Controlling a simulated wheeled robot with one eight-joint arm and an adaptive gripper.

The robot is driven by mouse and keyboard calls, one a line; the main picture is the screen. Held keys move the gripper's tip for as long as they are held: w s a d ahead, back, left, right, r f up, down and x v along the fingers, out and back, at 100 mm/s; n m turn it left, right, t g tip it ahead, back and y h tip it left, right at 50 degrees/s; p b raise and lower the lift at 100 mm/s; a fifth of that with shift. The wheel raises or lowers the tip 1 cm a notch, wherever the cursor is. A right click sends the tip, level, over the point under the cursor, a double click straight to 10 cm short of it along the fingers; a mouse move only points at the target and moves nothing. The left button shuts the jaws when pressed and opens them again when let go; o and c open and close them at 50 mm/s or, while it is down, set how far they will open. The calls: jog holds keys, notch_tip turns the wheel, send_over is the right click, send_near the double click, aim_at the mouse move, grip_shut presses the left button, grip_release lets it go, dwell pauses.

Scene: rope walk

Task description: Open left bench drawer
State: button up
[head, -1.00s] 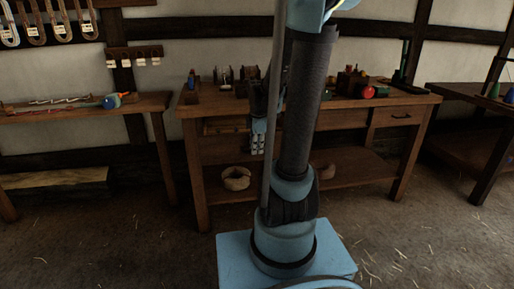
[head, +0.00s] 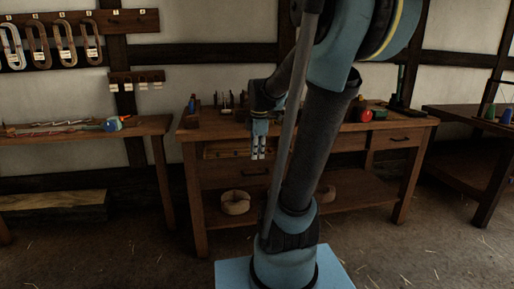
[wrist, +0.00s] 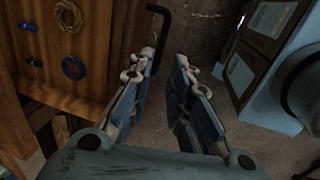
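The left bench drawer (head: 222,177) stands pulled out from the bench, with its lighter inside showing above its front. Its dark handle (head: 254,174) is on the front, below my gripper. My gripper (head: 258,155) points down by the drawer front. In the wrist view its fingers (wrist: 164,62) are apart with nothing between them, and the handle lies beyond the fingertips, apart from them.
The workbench (head: 150,131) top at the left holds small items. A rope coil (head: 235,203) lies on the lower shelf of the drawer bench. The right drawer (head: 398,138) is closed. Another table (head: 460,116) stands at the far right. Floor in front is clear.

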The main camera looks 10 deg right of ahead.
jog(key=shift+s+r, duration=0.2)
jog(key=shift+r, duration=0.9)
jog(key=s+f+m, duration=0.6)
jog(key=s+m, duration=0.3)
jog(key=s+f+m, duration=0.6)
jog(key=s+m, duration=0.3)
jog(key=s, duration=0.1)
jog(key=shift+d+f, duration=0.2)
jog(key=shift+f, duration=0.1)
jog(key=shift+w+f, duration=0.2)
jog(key=shift+w, duration=0.2)
jog(key=shift+d, duration=0.15)
